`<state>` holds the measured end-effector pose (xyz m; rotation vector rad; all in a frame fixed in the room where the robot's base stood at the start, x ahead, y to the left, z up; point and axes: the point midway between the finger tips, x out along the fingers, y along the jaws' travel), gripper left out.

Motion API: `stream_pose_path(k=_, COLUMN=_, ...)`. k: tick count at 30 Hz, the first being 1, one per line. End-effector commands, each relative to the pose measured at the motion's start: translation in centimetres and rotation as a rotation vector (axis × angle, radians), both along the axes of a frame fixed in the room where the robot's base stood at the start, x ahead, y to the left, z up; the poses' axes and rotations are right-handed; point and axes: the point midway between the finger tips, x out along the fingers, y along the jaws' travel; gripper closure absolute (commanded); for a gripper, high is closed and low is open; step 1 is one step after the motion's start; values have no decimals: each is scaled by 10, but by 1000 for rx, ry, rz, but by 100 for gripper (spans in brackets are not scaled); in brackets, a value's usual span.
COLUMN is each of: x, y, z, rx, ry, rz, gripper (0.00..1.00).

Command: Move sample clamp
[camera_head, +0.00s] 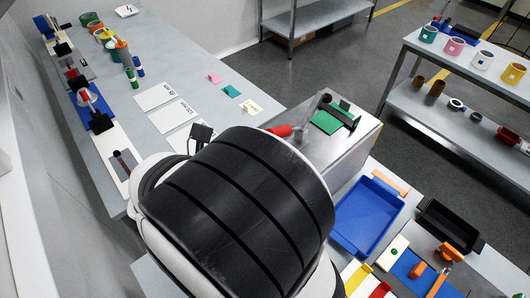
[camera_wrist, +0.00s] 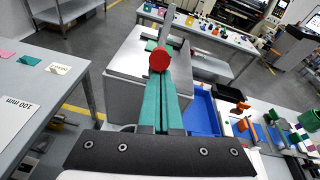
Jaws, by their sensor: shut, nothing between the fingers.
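A clamp with a red handle (camera_head: 280,130) and a grey metal arm stands on the metal bench (camera_head: 345,152), partly hidden by my arm in the head view. In the wrist view the round red handle end (camera_wrist: 159,60) faces me, with the grey upright bar (camera_wrist: 167,25) behind it. My gripper (camera_wrist: 161,78) shows in the wrist view as long teal fingers lying side by side, shut and empty. Their tips are just below the red end in the picture; I cannot tell whether they touch it. In the head view my arm hides the gripper.
A green pad (camera_head: 326,122) and a black piece (camera_head: 341,114) lie beside the clamp. A blue tray (camera_head: 367,214) and a black tray (camera_head: 449,228) are at the lower right. The left table (camera_head: 180,75) holds cards and tools. A shelf with mugs (camera_head: 455,82) stands at right.

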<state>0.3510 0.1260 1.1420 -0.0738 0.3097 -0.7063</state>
Motion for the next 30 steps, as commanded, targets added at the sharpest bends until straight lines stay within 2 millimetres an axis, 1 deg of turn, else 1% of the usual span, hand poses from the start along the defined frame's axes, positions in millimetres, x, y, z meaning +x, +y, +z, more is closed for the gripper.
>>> stream_pose_path(k=1, x=1, y=-1, z=7, rx=37, ry=24, rz=0, gripper=100)
stream_pose_path(k=3, x=3, y=-3, z=14, rx=85, ry=71, rz=-1, gripper=100)
stream_pose_path(k=12, x=14, y=-13, z=43, rx=284, ry=272, rz=-1, gripper=100)
stream_pose_path(k=22, x=30, y=-29, z=66, rx=483, ry=471, rz=-4, gripper=100)
stream_pose_path(k=30, x=39, y=-39, z=75, rx=479, ry=477, rz=-1, gripper=100)
